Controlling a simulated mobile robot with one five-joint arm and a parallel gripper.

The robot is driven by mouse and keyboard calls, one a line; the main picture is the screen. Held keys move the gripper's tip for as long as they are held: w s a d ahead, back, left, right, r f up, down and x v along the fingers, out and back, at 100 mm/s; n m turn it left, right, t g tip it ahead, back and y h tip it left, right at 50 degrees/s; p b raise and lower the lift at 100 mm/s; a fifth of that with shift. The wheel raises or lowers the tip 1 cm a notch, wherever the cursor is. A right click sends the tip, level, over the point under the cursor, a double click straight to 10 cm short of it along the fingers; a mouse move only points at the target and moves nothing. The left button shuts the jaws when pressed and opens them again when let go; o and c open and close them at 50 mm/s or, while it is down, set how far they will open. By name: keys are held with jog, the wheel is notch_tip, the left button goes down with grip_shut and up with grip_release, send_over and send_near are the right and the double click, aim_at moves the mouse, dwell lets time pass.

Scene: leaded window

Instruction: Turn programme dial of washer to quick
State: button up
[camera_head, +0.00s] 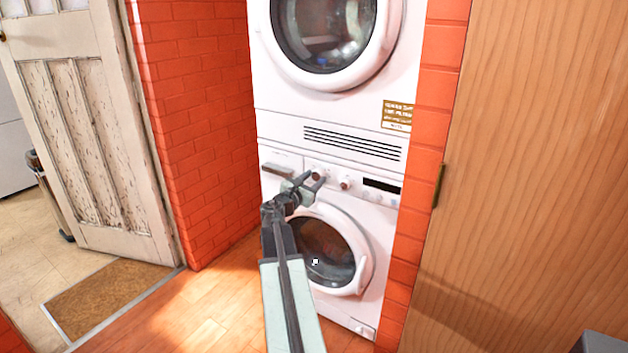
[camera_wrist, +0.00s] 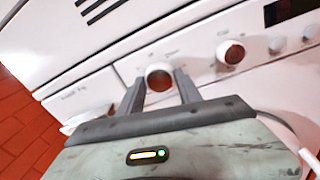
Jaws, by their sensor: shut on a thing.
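The washer (camera_head: 372,228) is the lower white machine of a stack, with a round glass door. Two round dials with reddish-brown faces sit on its panel. My gripper (camera_head: 310,182) is at the left dial (camera_head: 319,174). In the wrist view the two fingers of my gripper (camera_wrist: 159,80) stand one on each side of the left dial (camera_wrist: 159,76), shut on it. The right dial (camera_wrist: 230,52) is clear of the fingers; it also shows in the head view (camera_head: 345,183). The markings around the dials are too small to read, so I cannot tell the setting.
A dark display (camera_head: 381,185) and small buttons (camera_wrist: 292,41) lie right of the dials. The detergent drawer (camera_head: 279,168) is to the left. A dryer (camera_head: 330,40) stands above. Brick walls (camera_head: 205,130) flank the machines, and a wooden panel (camera_head: 530,180) stands at the right.

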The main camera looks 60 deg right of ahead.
jog(key=shift+m, duration=0.3)
jog(key=m, duration=0.3)
jog(key=shift+f+m+b, duration=0.1)
jog(key=shift+m+b, duration=0.2)
jog(key=shift+b, duration=0.1)
jog(key=m, duration=0.4)
jog(key=shift+a+m+g+h+b, duration=0.1)
jog(key=shift+m+g+h+b, duration=0.2)
jog(key=shift+m, duration=0.1)
jog(key=m, duration=0.4)
jog(key=shift+m, duration=0.3)
jog(key=shift+w+f+m+g, duration=0.1)
jog(key=shift+m+g, duration=0.2)
jog(key=shift+m, duration=2.1)
jog(key=o, duration=1.4)
jog(key=shift+c, duration=0.2)
